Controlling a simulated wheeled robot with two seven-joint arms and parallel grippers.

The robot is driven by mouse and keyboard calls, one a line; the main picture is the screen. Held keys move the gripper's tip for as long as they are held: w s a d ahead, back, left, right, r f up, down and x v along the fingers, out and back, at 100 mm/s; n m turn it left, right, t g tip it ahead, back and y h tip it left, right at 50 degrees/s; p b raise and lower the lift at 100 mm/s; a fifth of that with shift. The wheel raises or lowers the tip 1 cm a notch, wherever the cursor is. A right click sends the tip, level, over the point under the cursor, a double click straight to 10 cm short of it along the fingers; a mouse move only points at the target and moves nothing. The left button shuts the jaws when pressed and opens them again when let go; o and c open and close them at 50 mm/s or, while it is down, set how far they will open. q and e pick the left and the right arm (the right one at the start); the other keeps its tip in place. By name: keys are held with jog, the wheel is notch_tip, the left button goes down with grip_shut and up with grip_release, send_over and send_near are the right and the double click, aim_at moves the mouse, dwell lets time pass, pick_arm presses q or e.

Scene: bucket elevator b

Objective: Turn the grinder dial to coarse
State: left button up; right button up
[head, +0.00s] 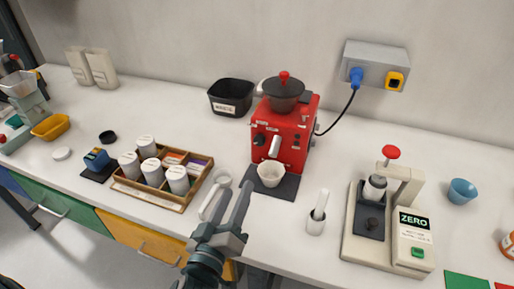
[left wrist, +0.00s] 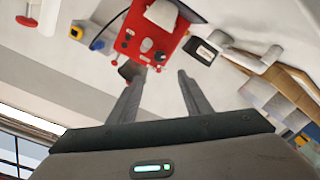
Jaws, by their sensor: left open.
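The red grinder (head: 281,132) stands against the wall with a dark hopper and red knob on top. Its front has a dark round dial (head: 259,139) at left and a pale spout in the middle. A white cup (head: 270,174) is under the spout on a dark mat. My left gripper (head: 232,188) is open and empty, in front and to the left of the grinder, apart from it. In the left wrist view the grinder (left wrist: 152,40) lies beyond the open fingers (left wrist: 160,76), with dark knobs on its face. The dial's setting is too small to read. My right gripper is not in view.
A wooden tray (head: 150,201) with white canisters is left of the gripper. A black bin (head: 232,97) stands behind, and a small white pot (head: 316,224) and a press (head: 384,220) stand to the right.

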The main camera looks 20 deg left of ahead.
pick_arm(q)
jog(key=p, duration=0.2)
send_near(258, 143)
jog(key=w+p, duration=0.3)
jog(key=w, duration=0.3)
jog(key=shift+w+r, duration=0.15)
jog(key=shift+r, duration=0.05)
jog(key=shift+w+f, duration=0.15)
jog(key=shift+w, duration=0.55)
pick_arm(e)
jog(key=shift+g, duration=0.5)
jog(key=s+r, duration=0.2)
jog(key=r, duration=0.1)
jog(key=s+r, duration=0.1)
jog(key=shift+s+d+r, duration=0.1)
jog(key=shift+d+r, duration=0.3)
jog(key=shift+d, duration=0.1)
pick_arm(q)
jog(key=c, duration=1.1)
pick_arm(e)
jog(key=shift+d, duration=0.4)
